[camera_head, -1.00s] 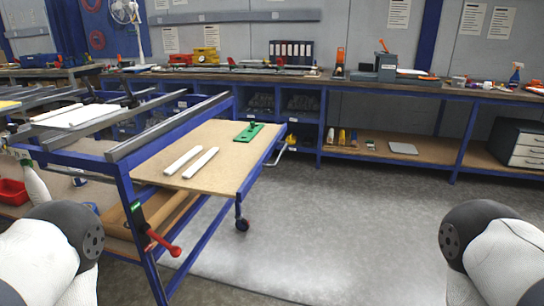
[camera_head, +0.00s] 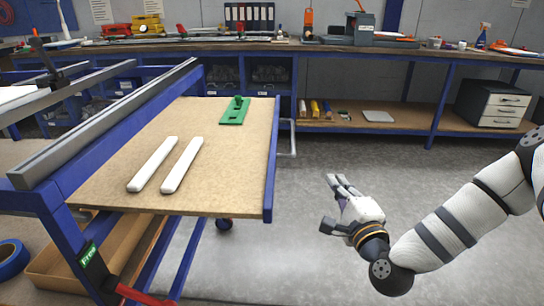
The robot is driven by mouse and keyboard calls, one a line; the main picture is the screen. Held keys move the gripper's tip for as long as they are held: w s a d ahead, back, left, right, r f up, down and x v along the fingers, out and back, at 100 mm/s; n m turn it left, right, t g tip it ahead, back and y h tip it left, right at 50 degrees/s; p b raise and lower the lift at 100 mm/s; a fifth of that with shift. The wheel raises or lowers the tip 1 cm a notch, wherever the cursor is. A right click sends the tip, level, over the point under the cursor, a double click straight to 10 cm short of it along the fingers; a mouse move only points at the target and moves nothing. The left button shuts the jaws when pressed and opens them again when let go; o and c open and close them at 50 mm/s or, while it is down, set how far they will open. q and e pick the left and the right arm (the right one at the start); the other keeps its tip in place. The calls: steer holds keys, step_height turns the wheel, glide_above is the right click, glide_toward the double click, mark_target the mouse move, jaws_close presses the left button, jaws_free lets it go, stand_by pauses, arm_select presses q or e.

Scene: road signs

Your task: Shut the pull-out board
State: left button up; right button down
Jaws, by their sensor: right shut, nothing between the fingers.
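The pull-out board (camera_head: 225,165) is a flat wooden panel with a blue edge on its right side. It sticks out to the right from the blue frame (camera_head: 120,130). Two white bars (camera_head: 168,165) and a green tool (camera_head: 235,110) lie on it. My right gripper (camera_head: 334,200) is shut and empty, in the air to the right of the board's blue edge, apart from it. My left gripper is not in view.
Grey rails (camera_head: 105,125) run along the frame's top at the left. A red handle (camera_head: 145,297) shows low on the frame. A long workbench (camera_head: 400,55) with tools stands at the back. The grey floor (camera_head: 320,260) right of the board is clear.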

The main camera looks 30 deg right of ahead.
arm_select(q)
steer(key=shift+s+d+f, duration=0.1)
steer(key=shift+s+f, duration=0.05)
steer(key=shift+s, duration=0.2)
arm_select(e)
steer(key=w+r, duration=0.1)
steer(key=w, duration=0.9)
steer(key=shift+w+a+r, duration=0.15)
steer(key=shift+w, duration=0.1)
steer(key=shift+a, duration=0.1)
